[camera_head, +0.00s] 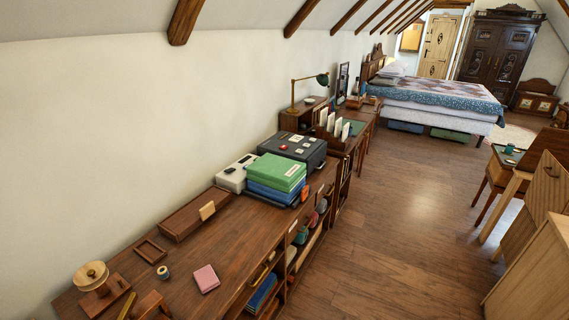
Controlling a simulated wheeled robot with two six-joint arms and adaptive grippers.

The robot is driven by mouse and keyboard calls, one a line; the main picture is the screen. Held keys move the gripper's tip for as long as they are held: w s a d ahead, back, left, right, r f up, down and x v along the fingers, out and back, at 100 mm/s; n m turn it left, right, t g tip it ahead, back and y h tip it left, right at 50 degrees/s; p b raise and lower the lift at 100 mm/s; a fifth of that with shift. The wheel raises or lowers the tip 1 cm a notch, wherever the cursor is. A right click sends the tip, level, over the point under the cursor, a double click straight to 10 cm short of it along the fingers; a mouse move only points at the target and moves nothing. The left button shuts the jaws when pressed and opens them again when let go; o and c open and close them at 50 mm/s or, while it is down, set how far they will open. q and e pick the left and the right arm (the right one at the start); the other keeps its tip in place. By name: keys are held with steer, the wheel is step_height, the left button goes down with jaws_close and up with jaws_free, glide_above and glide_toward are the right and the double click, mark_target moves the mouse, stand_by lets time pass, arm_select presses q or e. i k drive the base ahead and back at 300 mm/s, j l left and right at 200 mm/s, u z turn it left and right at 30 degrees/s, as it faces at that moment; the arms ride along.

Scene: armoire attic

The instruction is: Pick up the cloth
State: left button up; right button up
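A small pink, flat, squarish piece (206,278) lies on the long wooden counter (225,246) near its front edge. It looks like a folded cloth, but it is too small to be sure. A stack of green and blue flat pieces (276,175) sits farther along the same counter; I cannot tell whether these are folded cloths or books. Neither of my grippers shows in the head view.
Near the pink piece are a thread spool (163,272), a small wooden frame (151,251) and a long wooden box (190,214). A black case (293,149) stands behind the stack. Open floor (400,235) lies right of the counter. Wooden furniture (535,265) stands at the right edge.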

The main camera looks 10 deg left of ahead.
mark_target(206, 280)
steer(key=i+u, duration=0.1)
steer(key=u, duration=1.15)
steer(key=i+l+u, duration=0.2)
steer(key=l+u, duration=0.2)
steer(key=l, duration=0.15)
steer(key=l+u, duration=0.35)
steer(key=l, duration=0.25)
steer(key=i+l+u, duration=0.1)
steer(key=l+u, duration=0.3)
steer(key=l, duration=0.25)
